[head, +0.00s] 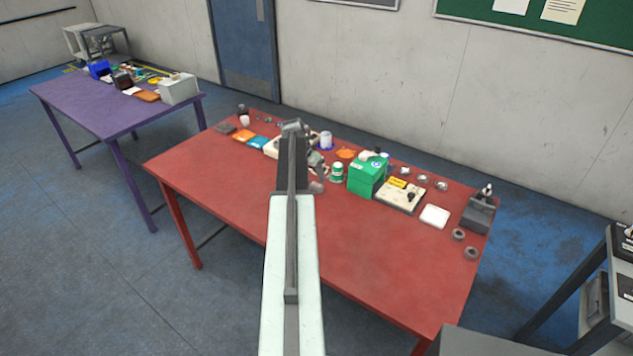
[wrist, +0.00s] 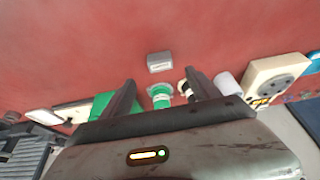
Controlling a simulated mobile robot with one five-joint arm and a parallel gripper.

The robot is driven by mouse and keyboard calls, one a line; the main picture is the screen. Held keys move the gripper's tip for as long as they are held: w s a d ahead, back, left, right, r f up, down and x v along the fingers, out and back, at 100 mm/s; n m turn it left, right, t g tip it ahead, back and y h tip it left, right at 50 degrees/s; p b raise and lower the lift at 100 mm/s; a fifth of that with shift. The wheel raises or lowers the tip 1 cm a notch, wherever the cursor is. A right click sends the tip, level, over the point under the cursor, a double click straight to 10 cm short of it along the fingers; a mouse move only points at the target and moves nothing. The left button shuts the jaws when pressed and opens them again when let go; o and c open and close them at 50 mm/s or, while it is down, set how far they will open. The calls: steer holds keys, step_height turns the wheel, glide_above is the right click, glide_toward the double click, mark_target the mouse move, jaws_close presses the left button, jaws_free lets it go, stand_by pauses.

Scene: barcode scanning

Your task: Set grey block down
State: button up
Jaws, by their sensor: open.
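The grey block (wrist: 159,62) is a small box with a pale label on its near face. In the wrist view it appears to rest on the red table, just beyond my fingertips and about midway between them. My gripper (wrist: 161,77) is open, with one dark finger on each side of the view and nothing clamped between them. Neither finger visibly touches the block. In the head view my arm hides most of the gripper, and I cannot make out the block clearly there.
Beside the fingers in the wrist view are a green-and-white container (wrist: 160,97), a white cylinder (wrist: 226,83) and a beige device with a dial (wrist: 277,77). A green box (head: 367,176) stands to the right. The red table's front half (head: 385,260) is clear.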

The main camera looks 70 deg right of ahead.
mark_target(317, 185)
steer(key=b+x, duration=0.7)
steer(key=x, duration=0.1)
steer(key=shift+f+b, duration=0.15)
steer(key=shift+b, duration=0.25)
steer(key=shift+r, duration=0.2)
jaws_close()
steer(key=shift+r+p, duration=0.15)
steer(key=shift+p, duration=0.2)
steer(key=shift+r, duration=0.25)
step_height(317, 185, up, 3)
steer(key=p, duration=0.3)
steer(key=shift+p, duration=0.3)
steer(key=s+a, duration=0.1)
steer(key=a, duration=0.4)
steer(key=s+a, duration=0.2)
steer(key=a, duration=0.3)
steer(key=s+a+r+p, duration=0.1)
steer(key=a, duration=0.4)
steer(key=shift+s+a+r, duration=0.1)
steer(key=shift+s+a, duration=0.1)
steer(key=shift+s, duration=0.05)
